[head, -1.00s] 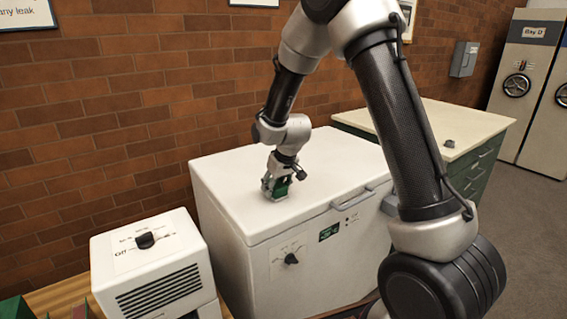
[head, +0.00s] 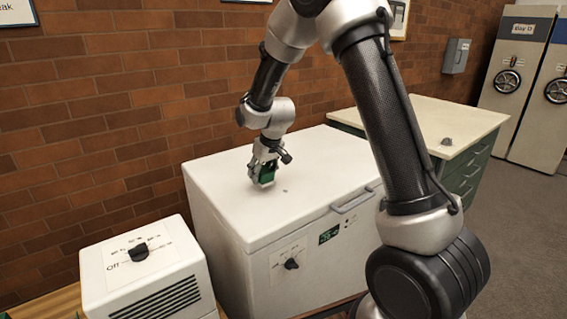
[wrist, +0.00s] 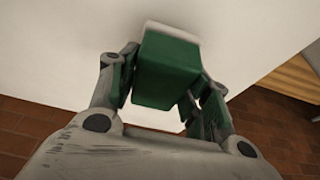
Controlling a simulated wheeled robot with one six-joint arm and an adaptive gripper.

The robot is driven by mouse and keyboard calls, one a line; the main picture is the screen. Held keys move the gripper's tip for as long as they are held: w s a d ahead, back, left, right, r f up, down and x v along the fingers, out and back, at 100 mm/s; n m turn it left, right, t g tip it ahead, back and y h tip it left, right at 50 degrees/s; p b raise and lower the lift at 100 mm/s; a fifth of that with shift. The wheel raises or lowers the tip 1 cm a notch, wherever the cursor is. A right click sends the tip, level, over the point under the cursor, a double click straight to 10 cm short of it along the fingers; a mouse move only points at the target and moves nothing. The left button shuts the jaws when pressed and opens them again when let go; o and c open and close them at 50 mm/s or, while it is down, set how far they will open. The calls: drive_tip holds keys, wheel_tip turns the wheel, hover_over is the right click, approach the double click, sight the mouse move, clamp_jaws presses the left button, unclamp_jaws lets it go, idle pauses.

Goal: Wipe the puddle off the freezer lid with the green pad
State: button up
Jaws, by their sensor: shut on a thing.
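My gripper (head: 262,176) is shut on the green pad (wrist: 167,72), a block with a pale strip along its far edge in the wrist view. The pad also shows in the head view (head: 266,177), over the left part of the white freezer lid (head: 325,165). I cannot tell whether the pad touches the lid. A small dark spot (head: 285,191) shows on the lid just right of the pad; I cannot tell if it is liquid. No clear puddle outline can be made out. The lid fills much of the wrist view (wrist: 60,50).
A white unit with a black knob (head: 139,251) stands left of the freezer. A brick wall (head: 110,110) runs behind. A green cabinet with a cream top (head: 420,122) stands to the right, with a small grey object (head: 447,141) on it. The lid's right part is clear.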

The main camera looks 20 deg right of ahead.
drive_tip(key=shift+r, duration=2.6)
